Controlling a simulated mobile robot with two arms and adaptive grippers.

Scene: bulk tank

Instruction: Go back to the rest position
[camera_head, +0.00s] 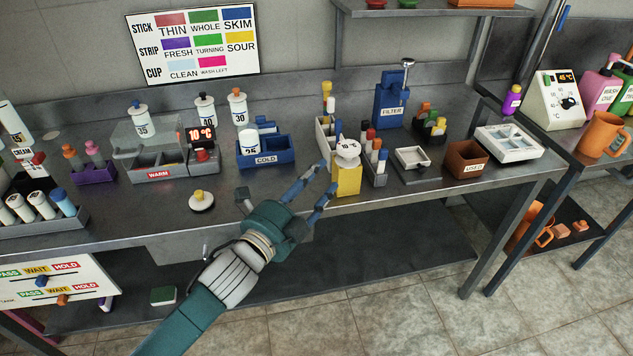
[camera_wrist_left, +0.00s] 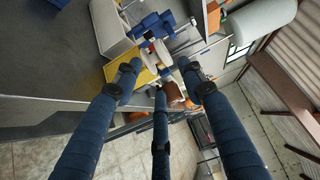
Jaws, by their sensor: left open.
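My left gripper (camera_head: 290,187) reaches in over the front edge of the steel bench in the head view. Its blue fingers are spread and hold nothing. One fingertip is close to the left side of a yellow block (camera_head: 346,182) that has a white-topped piece (camera_head: 348,150) on it; I cannot tell whether they touch. In the left wrist view the gripper's fingers (camera_wrist_left: 160,75) are apart with nothing gripped between them, and the yellow block (camera_wrist_left: 120,67) shows beyond the left finger. My right gripper is not in view.
A blue COLD box (camera_head: 264,160) with a white bottle stands behind the gripper. A knobbed round lid (camera_head: 202,204) lies to its left. A rack of coloured tubes (camera_head: 375,175) and a brown USED box (camera_head: 464,160) stand to the right. The floor (camera_head: 400,310) in front is clear.

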